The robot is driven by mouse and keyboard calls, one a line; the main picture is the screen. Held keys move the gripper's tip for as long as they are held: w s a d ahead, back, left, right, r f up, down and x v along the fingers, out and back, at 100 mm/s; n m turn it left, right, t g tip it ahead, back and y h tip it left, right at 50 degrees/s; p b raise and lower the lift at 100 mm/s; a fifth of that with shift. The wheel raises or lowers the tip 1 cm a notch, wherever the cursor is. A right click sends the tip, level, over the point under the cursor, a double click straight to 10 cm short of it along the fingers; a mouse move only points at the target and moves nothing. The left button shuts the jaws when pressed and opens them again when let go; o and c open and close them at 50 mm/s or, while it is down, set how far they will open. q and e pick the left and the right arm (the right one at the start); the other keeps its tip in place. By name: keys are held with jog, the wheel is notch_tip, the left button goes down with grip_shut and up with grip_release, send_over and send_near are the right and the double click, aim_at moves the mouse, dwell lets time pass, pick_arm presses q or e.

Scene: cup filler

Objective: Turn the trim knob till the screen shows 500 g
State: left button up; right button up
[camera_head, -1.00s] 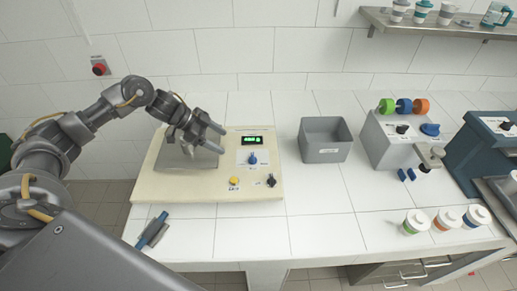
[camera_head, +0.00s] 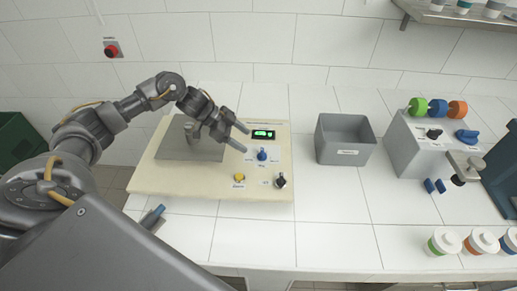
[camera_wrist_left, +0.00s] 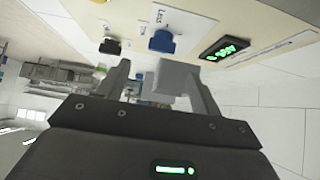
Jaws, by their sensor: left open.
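A cream panel (camera_head: 215,205) carries a small lit screen (camera_head: 263,134) with green digits too small to read. A blue knob (camera_head: 262,154) sits just below the screen on a white label, and a black knob (camera_head: 280,181) sits lower right. I cannot read which one is labelled trim. My left gripper (camera_head: 246,138) is open and empty, its fingers just left of the blue knob and apart from it. In the left wrist view the blue knob (camera_wrist_left: 162,40) lies beyond the fingertips, between the screen (camera_wrist_left: 225,47) and the black knob (camera_wrist_left: 110,46).
A yellow button (camera_head: 239,177) and a grey plate (camera_head: 178,145) are also on the panel. A grey bin (camera_head: 345,140) stands to the right, then a grey machine (camera_head: 410,140) with coloured knobs. Lidded cups (camera_head: 443,242) stand front right. A blue-tipped tool (camera_head: 153,217) lies front left.

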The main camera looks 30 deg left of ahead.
aim_at(262, 151)
pick_arm(q)
jog(key=p+x, duration=0.1)
jog(key=x, duration=0.6)
jog(key=shift+w+p, duration=0.15)
jog(key=shift+p, duration=0.25)
jog(key=shift+w+d+f, duration=0.15)
jog(key=shift+d+f, duration=0.2)
jog(key=shift+f, duration=0.15)
jog(key=c, duration=1)
jog(key=shift+w+f+m+g+b, duration=0.15)
jog(key=shift+m+g+b, duration=0.25)
jog(key=shift+b, duration=0.4)
jog(key=m+g+b, duration=0.1)
jog(key=m+b, duration=0.1)
jog(key=b, duration=0.1)
jog(key=m+g+h+b, duration=0.1)
jog(key=m+b, duration=0.1)
jog(key=b, duration=0.1)
jog(key=shift+w+f+g+b, duration=0.1)
jog(key=shift+w+g+b, duration=0.1)
jog(key=shift+g+b, duration=0.2)
jog(key=shift+a+m+g+b, duration=0.1)
jog(key=shift+m+g+b, duration=0.65)
jog(key=shift+m+g, duration=0.2)
jog(key=shift+w+r+m+g+y+b, duration=0.1)
jog(key=shift+r+m+g+y+b, duration=0.05)
jog(key=shift+m+g+b, duration=0.45)
jog(key=shift+r+m+g+y+b, duration=0.15)
jog(key=shift+m+g+b, duration=0.2)
jog(key=shift+m+b, duration=0.3)
